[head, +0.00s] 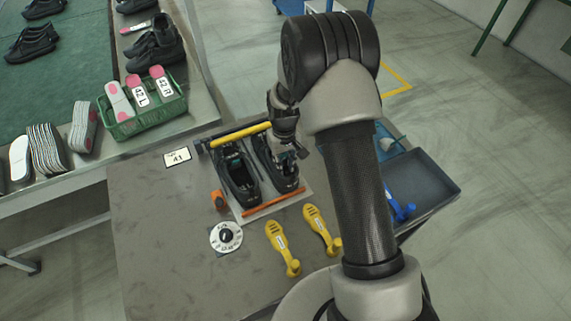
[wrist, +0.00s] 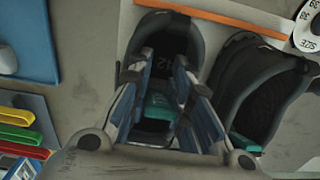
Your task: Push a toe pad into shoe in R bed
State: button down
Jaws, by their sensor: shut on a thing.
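Two black shoes lie side by side in the fixture, heels toward the orange bar. The right shoe (head: 286,180) is the one under my gripper (head: 295,148); it also fills the middle of the wrist view (wrist: 178,25). In the wrist view my gripper (wrist: 172,62) reaches into this shoe's opening, shut on a teal toe pad (wrist: 160,106) between its fingers. The pad's far end and its contact with the shoe are hidden. The left shoe (head: 238,182), at right in the wrist view (wrist: 258,88), has a teal piece (wrist: 244,143) inside toward its toe.
A yellow bar (head: 240,136) crosses the toe side and an orange bar (head: 272,203) the heel side. Two yellow tools (head: 278,242) and a white dial (head: 226,237) lie in front. A dark tray (head: 425,178) stands right; a green basket (head: 150,118) back left.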

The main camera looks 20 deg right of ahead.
jog(key=shift+w+a+f+b, duration=0.1)
jog(key=shift+w+f+b, duration=0.4)
jog(key=shift+w+f, duration=0.25)
jog(key=shift+w+a+f, duration=0.1)
jog(key=shift+w+a, duration=0.05)
jog(key=shift+w, duration=0.7)
jog(key=shift+w+a+f, duration=0.1)
jog(key=shift+w+a, duration=0.05)
jog(key=shift+w, duration=0.7)
jog(key=c, duration=1.4)
grip_release()
jog(key=shift+o, duration=0.2)
jog(key=shift+s+r, duration=0.1)
jog(key=shift+s, duration=0.1)
jog(key=shift+s+d+r, duration=0.1)
jog(key=shift+s+r, duration=0.1)
jog(key=shift+s, duration=0.25)
jog(key=shift+s+d+r, duration=0.1)
jog(key=shift+s+r, duration=0.05)
jog(key=shift+s, duration=0.25)
jog(key=shift+s+f, duration=0.15)
jog(key=shift+s+d+f, duration=0.1)
jog(key=shift+s+f, duration=0.55)
jog(key=shift+s, duration=0.05)
